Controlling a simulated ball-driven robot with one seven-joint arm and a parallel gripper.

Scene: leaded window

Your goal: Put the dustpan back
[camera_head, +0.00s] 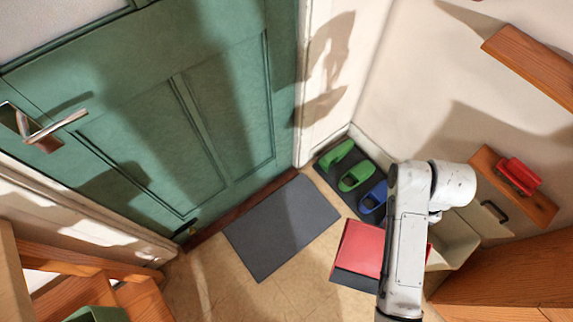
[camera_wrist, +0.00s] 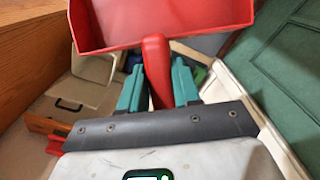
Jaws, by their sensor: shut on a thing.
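The red dustpan (camera_head: 361,247) is held in the air in front of my white arm in the head view, over the floor beside the grey doormat. In the wrist view its red pan (camera_wrist: 165,22) fills the top. My gripper (camera_wrist: 158,72) has its teal fingers on either side of the red handle (camera_wrist: 157,68) and is shut on it. In the head view my arm hides the gripper and the handle. A wooden board (camera_head: 541,210) on the right wall carries a red thing (camera_head: 518,175), whose exact shape I cannot tell.
A pale bin (camera_head: 455,245) with a dark handle stands below the board, beside a wooden cabinet (camera_head: 510,275). Green slippers (camera_head: 356,177) and a blue one (camera_head: 374,197) lie on a dark mat. The grey doormat (camera_head: 283,225) before the green door (camera_head: 150,110) is clear.

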